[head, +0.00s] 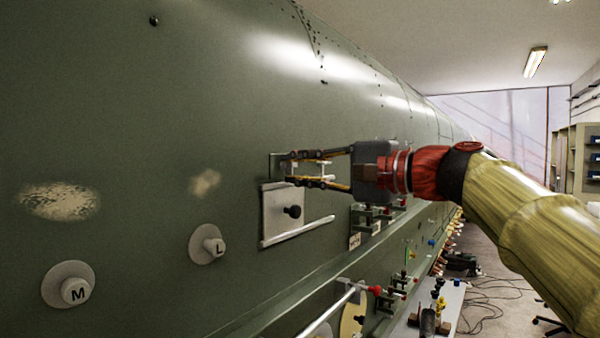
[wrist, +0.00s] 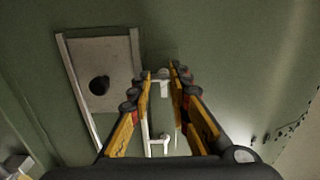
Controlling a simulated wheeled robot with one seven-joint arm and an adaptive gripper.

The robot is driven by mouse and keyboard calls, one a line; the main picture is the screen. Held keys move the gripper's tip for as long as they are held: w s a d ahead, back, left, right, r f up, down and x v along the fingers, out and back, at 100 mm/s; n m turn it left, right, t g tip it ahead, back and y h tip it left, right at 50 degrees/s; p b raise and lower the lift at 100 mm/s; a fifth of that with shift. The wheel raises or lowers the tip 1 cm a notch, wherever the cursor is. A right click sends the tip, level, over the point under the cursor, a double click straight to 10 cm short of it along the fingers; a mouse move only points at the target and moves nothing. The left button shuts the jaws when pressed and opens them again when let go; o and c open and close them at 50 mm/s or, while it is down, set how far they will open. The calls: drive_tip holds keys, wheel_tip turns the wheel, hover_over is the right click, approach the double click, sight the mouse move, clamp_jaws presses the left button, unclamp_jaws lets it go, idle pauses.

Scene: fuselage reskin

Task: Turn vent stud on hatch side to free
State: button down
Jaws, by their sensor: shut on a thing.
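My gripper (head: 288,168) reaches in from the right against the green fuselage skin. In the wrist view its two fingers (wrist: 160,72) close on a small white fitting (wrist: 163,88) with a pale bar running from it. The fingers hide part of the fitting, and I cannot tell if it is turned. No vent label is visible.
A pale rail (head: 298,232) runs under the panel. Red-knobbed clamps (head: 372,216) stand off the skin below my gripper. A bench (head: 440,308) with tools stands low at the right, with cables on the floor.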

drive_tip(key=shift+s+r, duration=0.25)
drive_tip(key=shift+r, duration=0.55)
drive_tip(key=c, duration=2.1)
unclamp_jaws()
drive_tip(key=shift+c, duration=0.2)
drive_tip(key=shift+o, duration=1.3)
drive_tip(key=shift+w+f, duration=0.1)
drive_tip(key=shift+w, duration=0.05)
drive_tip(key=o, duration=0.4)
drive_tip(key=shift+f, duration=0.35)
drive_tip(key=v, duration=1.2)
